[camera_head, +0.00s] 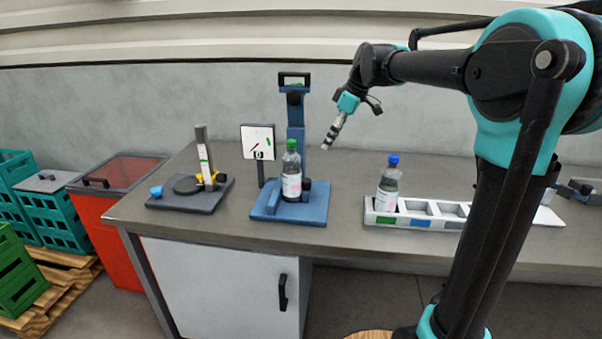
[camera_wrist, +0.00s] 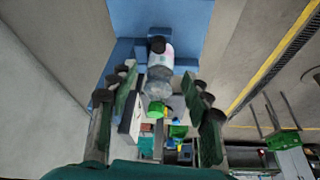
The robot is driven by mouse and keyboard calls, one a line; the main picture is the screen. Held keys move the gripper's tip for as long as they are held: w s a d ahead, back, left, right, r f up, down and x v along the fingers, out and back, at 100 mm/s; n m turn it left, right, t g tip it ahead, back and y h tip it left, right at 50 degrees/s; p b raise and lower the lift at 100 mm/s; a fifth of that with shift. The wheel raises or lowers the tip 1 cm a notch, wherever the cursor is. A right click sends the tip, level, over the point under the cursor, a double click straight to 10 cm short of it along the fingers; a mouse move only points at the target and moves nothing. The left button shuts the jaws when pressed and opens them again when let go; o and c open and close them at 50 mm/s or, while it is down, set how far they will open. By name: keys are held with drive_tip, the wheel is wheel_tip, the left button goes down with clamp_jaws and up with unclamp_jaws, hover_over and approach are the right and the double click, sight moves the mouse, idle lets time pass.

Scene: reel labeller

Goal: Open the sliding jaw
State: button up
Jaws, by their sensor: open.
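The blue fixture (camera_head: 262,212) stands on the bench, with a tall blue column behind. A clear bottle with a green cap (camera_head: 291,172) stands upright on its base. Black knobs and a small blue block (camera_head: 273,201) sit close beside the bottle; I cannot tell for certain which part is the sliding jaw. My gripper (camera_head: 333,138) is in the air right of the column, above and apart from the fixture. In the wrist view my gripper (camera_wrist: 157,88) is open and empty, with the bottle (camera_wrist: 158,82) seen between the fingers and a black knob (camera_wrist: 157,45) beyond it.
Left on the bench is a dark plate (camera_head: 190,203) with a labelled post. A white sign (camera_head: 258,141) stands left of the column. At right a white tray (camera_head: 430,221) holds a blue-capped bottle (camera_head: 389,182). A black handle (camera_head: 294,80) tops the column. Bench in front is clear.

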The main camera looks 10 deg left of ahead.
approach(308, 180)
drive_tip(key=x, duration=0.9)
drive_tip(key=shift+w+a+f, duration=0.1)
drive_tip(key=shift+a+f, duration=0.05)
clamp_jaws()
idle(0.4)
